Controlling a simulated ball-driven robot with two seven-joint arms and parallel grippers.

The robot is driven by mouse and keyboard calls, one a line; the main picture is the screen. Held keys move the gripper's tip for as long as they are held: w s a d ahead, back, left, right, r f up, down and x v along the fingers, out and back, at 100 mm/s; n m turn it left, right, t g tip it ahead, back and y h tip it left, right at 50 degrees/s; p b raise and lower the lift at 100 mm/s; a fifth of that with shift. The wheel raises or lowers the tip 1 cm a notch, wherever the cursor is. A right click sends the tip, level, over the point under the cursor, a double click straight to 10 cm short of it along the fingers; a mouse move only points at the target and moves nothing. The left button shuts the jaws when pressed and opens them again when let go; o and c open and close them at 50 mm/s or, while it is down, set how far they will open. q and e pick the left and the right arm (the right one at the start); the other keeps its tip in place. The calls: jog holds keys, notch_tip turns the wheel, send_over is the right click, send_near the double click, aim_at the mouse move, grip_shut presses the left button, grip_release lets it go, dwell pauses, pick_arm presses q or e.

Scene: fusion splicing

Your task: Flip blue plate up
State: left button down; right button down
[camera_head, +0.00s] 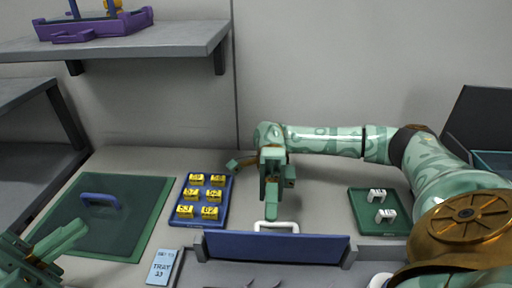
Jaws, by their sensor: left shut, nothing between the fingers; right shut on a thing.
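The blue plate (275,246) shows in the head view at the bottom centre, set between two grey brackets. It looks tilted up, with its broad face toward me and a white handle (264,226) on its far top edge. My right gripper (278,211) points down at the handle from behind it and is shut on it. The fingertips partly overlap the handle, so the exact contact is hard to see. My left gripper (72,237) is shut and empty at the lower left, over the near edge of a green board.
The green board (140,215) has a blue handle (100,200). A blue tray (222,205) holds several yellow numbered blocks. A label card (162,267) lies in front. A green tray (365,215) with white pieces stands right. A grey shelf (150,45) overhangs the back left.

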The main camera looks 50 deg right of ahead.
aim_at(279, 240)
pick_arm(q)
jog(key=s+d+f+m+g+y, duration=0.1)
jog(key=s+d+m+g+y, duration=0.1)
jog(key=s, duration=0.3)
jog(key=s+d+f+m+g+y, duration=0.1)
jog(key=s+d+m+g+y, duration=0.1)
jog(key=s, duration=0.4)
jog(key=s+d+f+m+g+y, duration=0.2)
jog(key=s+d+m+g, duration=0.2)
jog(key=s+d+m, duration=0.1)
jog(key=shift+s+f+m, duration=0.1)
jog(key=shift+s+m, duration=0.2)
jog(key=shift+s, duration=0.05)
pick_arm(e)
jog(key=shift+s+a+f, duration=0.1)
jog(key=shift+f, duration=0.6)
pick_arm(q)
jog(key=x, duration=0.9)
jog(key=shift+s+d, duration=0.15)
jog(key=shift+d, duration=0.05)
jog(key=w+d, duration=0.2)
jog(key=shift+d, duration=0.3)
jog(key=shift+w+d, duration=0.3)
jog(key=shift+w+d+n, duration=0.4)
jog(key=shift+w+d, duration=0.1)
jog(key=shift+d, duration=0.05)
pick_arm(e)
jog(key=c, duration=1.5)
grip_release()
jog(key=shift+r, duration=0.15)
